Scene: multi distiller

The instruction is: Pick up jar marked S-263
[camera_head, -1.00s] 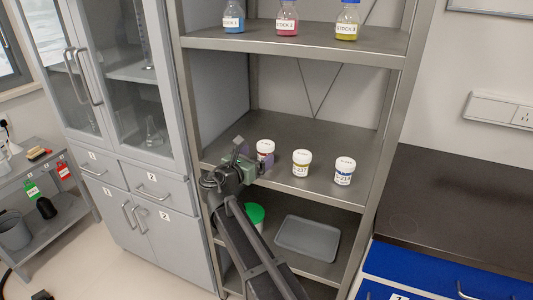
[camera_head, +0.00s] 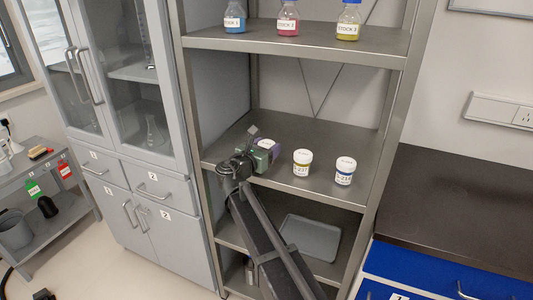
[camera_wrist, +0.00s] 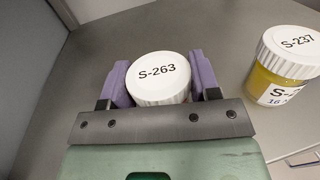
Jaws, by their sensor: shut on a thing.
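The jar marked S-263 (camera_wrist: 158,75) has a white ribbed lid with black lettering. In the wrist view it sits between the purple fingers of my gripper (camera_wrist: 160,80), which are shut on it. Its body is mostly hidden below the lid and by the gripper. In the head view my gripper (camera_head: 264,148) is at the left of the middle shelf, and only the jar's pale lid (camera_head: 267,143) shows behind it. I cannot tell whether the jar still touches the shelf.
A yellow jar marked S-237 (camera_wrist: 285,68) stands close to the right; it also shows in the head view (camera_head: 302,163). The upper shelf (camera_head: 310,43) with stock bottles is above. A grey tray (camera_head: 309,238) lies below.

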